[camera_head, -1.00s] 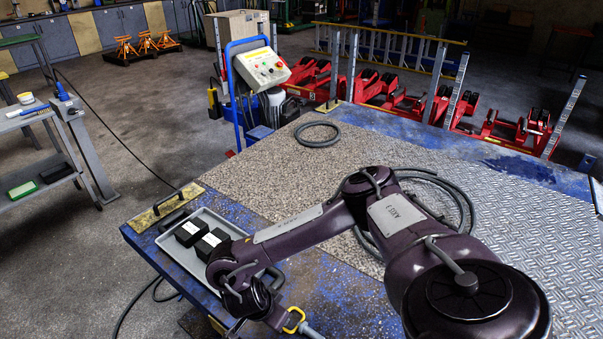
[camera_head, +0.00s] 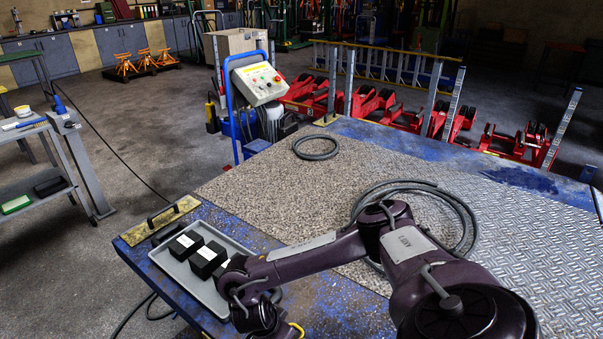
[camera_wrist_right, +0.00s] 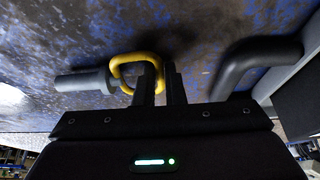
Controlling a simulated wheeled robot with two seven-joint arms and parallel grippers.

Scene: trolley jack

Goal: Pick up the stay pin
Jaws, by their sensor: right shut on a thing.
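The stay pin (camera_wrist_right: 85,81), a grey round bar with a yellow loop handle (camera_wrist_right: 124,68), shows in the right wrist view. My right gripper (camera_wrist_right: 162,78) is shut on the yellow loop, with its narrow dark fingers at the loop's right side. The bar points left, close to the worn blue surface; I cannot tell whether it touches it. In the head view, only a bit of the yellow loop (camera_head: 297,328) shows at the bottom edge, and my wrist hides the fingers. My left gripper is in neither view.
A grey tray (camera_head: 167,262) with black boxes (camera_head: 208,258) lies beside my right wrist on the blue-edged platform (camera_head: 330,282). A black bent handle (camera_wrist_right: 250,62) is close to the right of the fingers. A coiled hose (camera_head: 466,215) lies behind the arm.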

